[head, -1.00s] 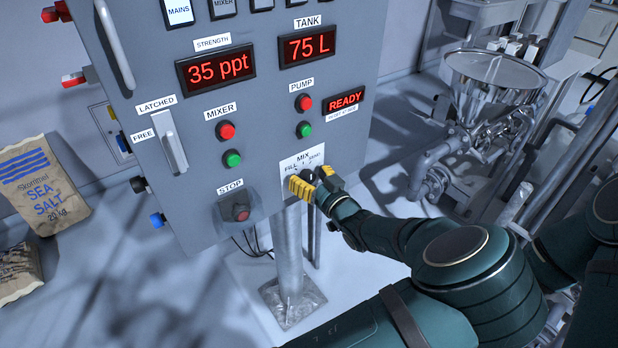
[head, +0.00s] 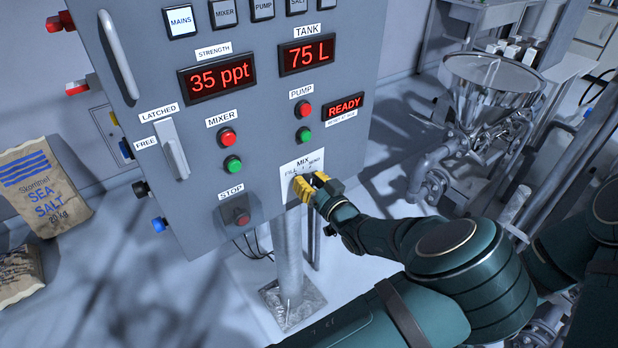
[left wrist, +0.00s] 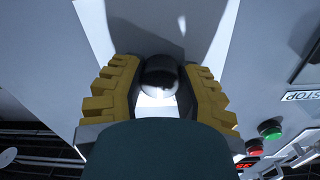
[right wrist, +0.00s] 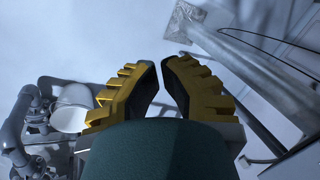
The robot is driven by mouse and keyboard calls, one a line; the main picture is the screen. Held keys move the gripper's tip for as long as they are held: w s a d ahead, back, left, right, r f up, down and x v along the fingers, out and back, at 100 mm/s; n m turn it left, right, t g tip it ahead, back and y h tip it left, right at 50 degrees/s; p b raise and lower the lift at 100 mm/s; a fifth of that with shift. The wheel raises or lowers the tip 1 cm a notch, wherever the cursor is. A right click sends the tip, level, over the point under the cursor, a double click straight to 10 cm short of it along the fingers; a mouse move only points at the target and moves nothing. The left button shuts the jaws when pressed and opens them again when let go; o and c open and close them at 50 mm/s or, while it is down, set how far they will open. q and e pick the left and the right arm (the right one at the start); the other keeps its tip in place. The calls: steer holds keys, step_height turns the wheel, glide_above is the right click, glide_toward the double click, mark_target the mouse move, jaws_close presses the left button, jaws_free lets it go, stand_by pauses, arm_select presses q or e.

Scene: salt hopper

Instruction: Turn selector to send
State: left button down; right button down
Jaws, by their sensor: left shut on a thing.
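The selector sits on a white plate (head: 303,164) marked MIX, FILL and SEND, low on the grey panel's right side. My left gripper (head: 312,184) is at the plate's lower part, with yellow fingers closed around the selector knob. Its fingers hide most of the knob in the head view, so its pointing direction is not readable. In the left wrist view the dark, rounded knob (left wrist: 160,76) sits between the two finger pads. My right gripper (right wrist: 160,62) shows in the right wrist view, nothing between its fingers and a narrow gap at their tips.
A red STOP button (head: 240,216), a green pump button (head: 304,135) and a lever (head: 173,150) are nearby on the panel. A metal post (head: 288,255) stands below. A steel hopper (head: 490,85) stands right; salt sacks (head: 42,185) lie left.

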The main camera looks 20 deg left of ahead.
arm_select(q)
steer(key=m+p, duration=0.3)
steer(key=shift+r+p, duration=0.25)
steer(key=shift+p, duration=0.05)
steer(key=shift+m+p, duration=1)
steer(key=shift+m, duration=0.2)
steer(key=shift+w+f+m+p, duration=0.1)
steer(key=shift+f+m+p, duration=0.05)
steer(key=shift+m+p, duration=0.8)
arm_select(e)
step_height(320, 180, up, 8)
steer(key=w, duration=0.1)
steer(key=shift+w+d+f+t, duration=0.2)
steer(key=shift+w+t, duration=0.1)
steer(key=shift+w, duration=0.1)
arm_select(q)
steer(key=shift+m, duration=0.35)
steer(key=c, duration=0.6)
jaws_free()
steer(key=shift+f, duration=0.1)
steer(key=v, duration=1.2)
